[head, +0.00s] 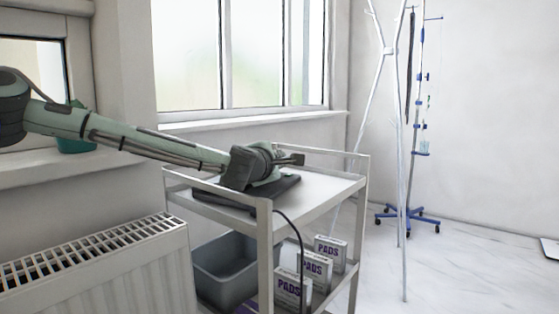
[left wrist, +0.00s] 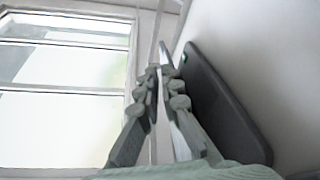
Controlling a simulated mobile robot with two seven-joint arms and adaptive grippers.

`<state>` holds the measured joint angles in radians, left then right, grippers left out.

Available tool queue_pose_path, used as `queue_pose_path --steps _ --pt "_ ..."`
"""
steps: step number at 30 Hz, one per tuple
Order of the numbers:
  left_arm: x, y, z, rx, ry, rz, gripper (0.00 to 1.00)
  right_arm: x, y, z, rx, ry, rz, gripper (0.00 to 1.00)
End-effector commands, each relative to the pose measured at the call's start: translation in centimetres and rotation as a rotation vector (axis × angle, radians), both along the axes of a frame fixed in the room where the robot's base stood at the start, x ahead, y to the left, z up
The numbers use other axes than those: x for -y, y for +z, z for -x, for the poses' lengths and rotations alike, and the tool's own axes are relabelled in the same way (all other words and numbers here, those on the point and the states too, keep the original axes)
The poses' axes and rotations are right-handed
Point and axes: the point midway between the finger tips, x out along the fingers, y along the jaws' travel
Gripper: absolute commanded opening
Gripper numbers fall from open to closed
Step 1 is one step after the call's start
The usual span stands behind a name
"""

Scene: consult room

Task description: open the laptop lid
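A dark, flat laptop (head: 285,189) lies on the top shelf of a white trolley and looks closed. My left arm reaches in over it. The left gripper (head: 300,160) is just above the laptop, with its fingertips toward the trolley's right rear side. In the left wrist view the laptop (left wrist: 225,115) is a dark slab right of the left gripper's fingers (left wrist: 159,72). The fingers are close together at the tips and hold nothing I can see. Whether they touch the lid is unclear. Part of the laptop is hidden under the gripper. My right gripper is not in view.
The trolley (head: 325,187) has raised rails around its top. A cable (head: 298,235) hangs down its front. Its lower shelf holds a grey bin (head: 225,268) and boxes of pads (head: 292,290). A radiator (head: 100,270) stands at the left. An IV stand (head: 408,215) is behind right.

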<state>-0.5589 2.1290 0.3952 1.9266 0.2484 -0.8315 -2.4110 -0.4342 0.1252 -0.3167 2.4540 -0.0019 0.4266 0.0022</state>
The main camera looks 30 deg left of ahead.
Motion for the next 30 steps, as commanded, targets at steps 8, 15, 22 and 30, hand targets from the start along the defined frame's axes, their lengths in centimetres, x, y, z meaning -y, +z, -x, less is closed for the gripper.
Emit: queue_pose_path --steps 8,15,22,30 --pt "0.0 0.0 0.0 0.0 0.0 0.0 0.27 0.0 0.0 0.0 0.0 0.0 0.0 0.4" --pt "0.2 0.1 0.4 0.0 -0.001 0.0 0.27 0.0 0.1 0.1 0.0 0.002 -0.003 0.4" --pt "1.2 0.9 3.8 0.004 -0.002 0.0 0.27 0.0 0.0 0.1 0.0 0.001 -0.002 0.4" --pt "2.7 1.6 8.8 0.004 -0.004 0.001 0.27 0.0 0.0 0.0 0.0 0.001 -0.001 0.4"
